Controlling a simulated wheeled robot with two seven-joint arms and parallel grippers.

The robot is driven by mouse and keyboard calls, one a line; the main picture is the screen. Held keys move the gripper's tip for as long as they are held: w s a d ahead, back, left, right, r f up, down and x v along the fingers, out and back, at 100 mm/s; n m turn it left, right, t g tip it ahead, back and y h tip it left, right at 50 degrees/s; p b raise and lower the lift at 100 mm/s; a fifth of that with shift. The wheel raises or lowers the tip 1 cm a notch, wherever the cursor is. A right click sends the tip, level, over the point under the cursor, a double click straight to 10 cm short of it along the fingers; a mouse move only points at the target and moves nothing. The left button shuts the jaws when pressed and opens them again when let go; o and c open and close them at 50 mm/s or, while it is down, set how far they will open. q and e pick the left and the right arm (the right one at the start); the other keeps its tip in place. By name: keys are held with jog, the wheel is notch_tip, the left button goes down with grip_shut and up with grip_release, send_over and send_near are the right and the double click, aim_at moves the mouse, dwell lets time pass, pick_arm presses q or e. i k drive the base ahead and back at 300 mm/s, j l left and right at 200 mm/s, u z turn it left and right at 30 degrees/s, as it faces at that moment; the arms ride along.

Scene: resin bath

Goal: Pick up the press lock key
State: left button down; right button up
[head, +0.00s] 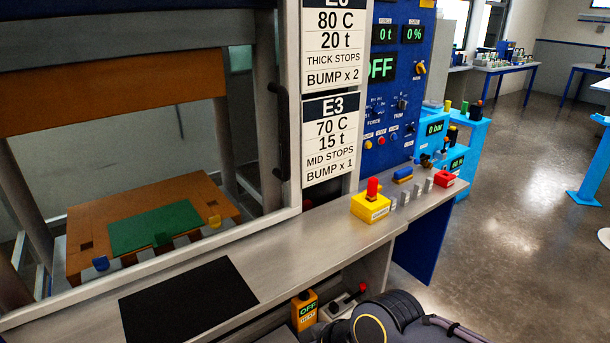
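No part in the head view is clearly marked as the press lock key. A yellow box (369,209) with a small label stands on the grey ledge. A red upright piece (373,187) sits on top of it and may be the key; its shape is too small to be sure. An orange knob (420,68) shows on the blue control panel (388,150). Neither of my grippers shows; only a dark arm link of mine is in view at the bottom.
The grey ledge (290,255) has a black mat (188,298) and a red block (444,178). Below stands an orange box (305,310) reading OFF. The press opening at left holds a brown plate (85,262) with a green sheet (155,228). Floor at right is open.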

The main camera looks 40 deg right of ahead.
aim_at(371, 196)
jog(key=z, duration=1.85)
